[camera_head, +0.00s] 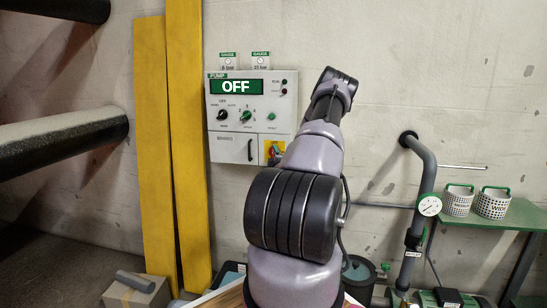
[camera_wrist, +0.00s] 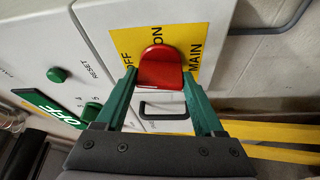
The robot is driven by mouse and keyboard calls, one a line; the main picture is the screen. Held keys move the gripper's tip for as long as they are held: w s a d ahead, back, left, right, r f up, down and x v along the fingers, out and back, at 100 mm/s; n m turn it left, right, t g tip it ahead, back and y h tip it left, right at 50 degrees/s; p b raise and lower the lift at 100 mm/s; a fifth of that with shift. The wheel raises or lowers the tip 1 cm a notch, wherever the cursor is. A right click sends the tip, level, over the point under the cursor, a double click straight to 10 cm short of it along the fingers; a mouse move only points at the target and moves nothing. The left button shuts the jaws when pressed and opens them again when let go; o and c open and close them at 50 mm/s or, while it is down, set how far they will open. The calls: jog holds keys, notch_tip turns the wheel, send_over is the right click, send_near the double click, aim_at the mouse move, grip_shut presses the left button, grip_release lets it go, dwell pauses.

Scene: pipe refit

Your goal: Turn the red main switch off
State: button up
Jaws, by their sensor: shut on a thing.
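The red main switch (camera_wrist: 160,67) sits on a yellow plate (camera_wrist: 186,36) marked ON, MAIN and a partly hidden OFF. My gripper (camera_wrist: 162,84) has its two green fingers on either side of the red handle and is shut on it. The handle's rounded end lies just below the word ON in the wrist view; its exact angle is hard to tell. In the head view the yellow plate (camera_head: 268,147) shows at the control panel's (camera_head: 284,118) lower right, and my arm covers part of it. The panel display (camera_head: 236,87) reads OFF.
A small door with a dark handle (camera_wrist: 163,112) lies beside the switch. Green RESET button (camera_wrist: 57,75) and knobs are close by. Yellow planks (camera_head: 186,120) stand left of the panel. A pipe with a gauge (camera_head: 429,206) and a green table (camera_head: 505,215) are at right.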

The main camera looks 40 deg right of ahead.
jog(key=shift+n+g, duration=0.4)
jog(key=shift+n, duration=0.6)
jog(key=shift+y, duration=0.3)
jog(key=o, duration=1.4)
jog(key=v, duration=1.1)
